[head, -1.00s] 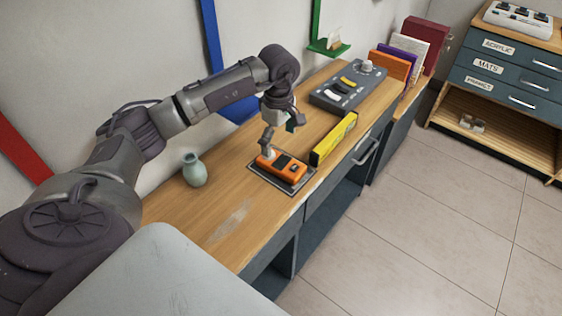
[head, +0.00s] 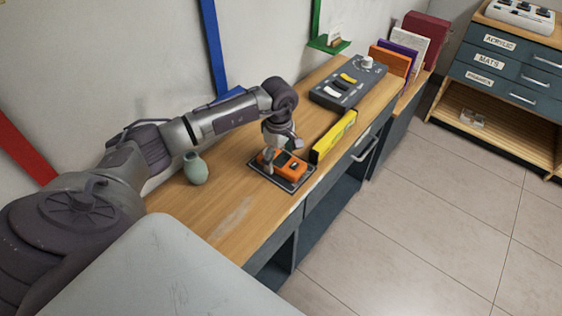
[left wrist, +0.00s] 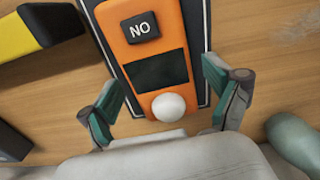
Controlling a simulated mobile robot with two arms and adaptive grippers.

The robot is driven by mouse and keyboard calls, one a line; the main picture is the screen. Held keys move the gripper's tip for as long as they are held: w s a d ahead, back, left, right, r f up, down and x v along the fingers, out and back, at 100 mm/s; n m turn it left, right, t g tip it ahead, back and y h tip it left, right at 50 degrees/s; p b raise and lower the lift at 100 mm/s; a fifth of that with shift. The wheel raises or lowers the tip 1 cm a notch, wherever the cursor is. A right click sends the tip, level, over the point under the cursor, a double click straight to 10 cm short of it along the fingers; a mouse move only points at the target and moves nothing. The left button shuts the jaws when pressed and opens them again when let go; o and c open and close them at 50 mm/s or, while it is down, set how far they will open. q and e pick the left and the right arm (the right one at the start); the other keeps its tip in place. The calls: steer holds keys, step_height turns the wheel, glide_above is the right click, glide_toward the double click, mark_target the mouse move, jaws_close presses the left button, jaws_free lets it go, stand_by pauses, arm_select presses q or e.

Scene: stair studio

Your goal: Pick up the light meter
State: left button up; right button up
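The light meter is an orange device (head: 291,167) lying on a dark mat (head: 297,185) on the wooden counter. In the left wrist view the orange light meter (left wrist: 156,50) shows a dark screen, a white dome and a black "NO" label. My left gripper (head: 271,163) is right above the meter's near-left part. In the wrist view my left gripper (left wrist: 172,98) is open, with one green-padded finger on each side of the meter's dome end. Gaps show between fingers and meter, and nothing is held. My right gripper is not in view.
A yellow and black block (head: 334,137) stands just right of the mat. A pale green vase (head: 195,168) stands to the left. A grey control panel (head: 349,87) and upright books (head: 390,59) are farther back. The near counter is clear.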

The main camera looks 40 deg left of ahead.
arm_select(q)
steer(key=c, duration=1)
steer(key=shift+r, duration=0.1)
